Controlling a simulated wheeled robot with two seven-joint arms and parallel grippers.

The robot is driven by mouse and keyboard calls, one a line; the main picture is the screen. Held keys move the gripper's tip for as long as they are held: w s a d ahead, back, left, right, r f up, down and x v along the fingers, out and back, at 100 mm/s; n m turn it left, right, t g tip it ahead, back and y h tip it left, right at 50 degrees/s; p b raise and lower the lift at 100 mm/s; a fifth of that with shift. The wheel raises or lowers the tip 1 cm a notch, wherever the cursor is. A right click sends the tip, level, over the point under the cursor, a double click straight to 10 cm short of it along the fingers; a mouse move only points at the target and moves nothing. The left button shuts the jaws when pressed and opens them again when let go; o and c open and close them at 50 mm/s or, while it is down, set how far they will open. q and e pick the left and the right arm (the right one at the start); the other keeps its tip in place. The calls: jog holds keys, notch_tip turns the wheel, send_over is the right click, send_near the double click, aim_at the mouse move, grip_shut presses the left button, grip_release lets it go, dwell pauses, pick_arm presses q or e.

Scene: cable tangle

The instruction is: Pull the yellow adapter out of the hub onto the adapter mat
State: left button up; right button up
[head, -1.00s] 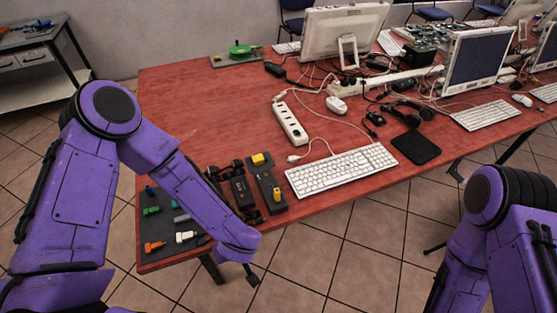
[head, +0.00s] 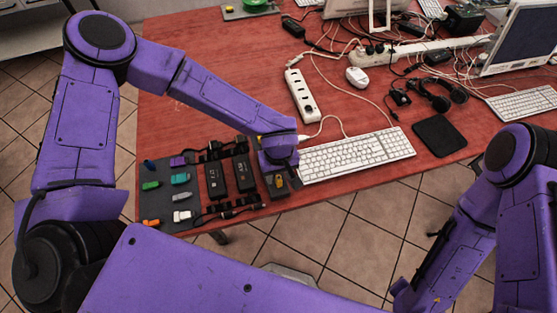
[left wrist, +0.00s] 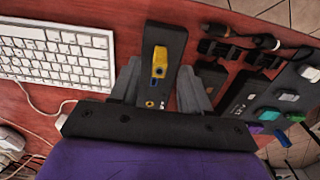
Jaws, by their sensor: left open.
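The yellow adapter (head: 279,181) stands at the near end of a dark hub (left wrist: 172,36), close to the table's front edge. In the left wrist view the yellow adapter (left wrist: 159,58) is upright on the hub, with a blue part beside its base. My left gripper (left wrist: 160,72) is open over the hub, one finger on each side of it, apart from the adapter. In the head view my left gripper (head: 279,172) hides much of the hub. A dark mat (head: 160,205) with several coloured adapters lies to the left. My right gripper is out of view.
Two black boxes (head: 215,180) and short black cables (head: 228,210) lie between the hub and the mat. A white keyboard (head: 357,153) is just right of the hub. A white power strip (head: 300,95) lies behind.

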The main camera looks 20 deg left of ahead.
aim_at(279, 177)
pick_arm(q)
jog(key=f, duration=0.3)
jog(key=shift+w, duration=0.2)
jog(key=shift+s+f, duration=0.1)
jog(key=shift+f, duration=0.25)
grip_shut()
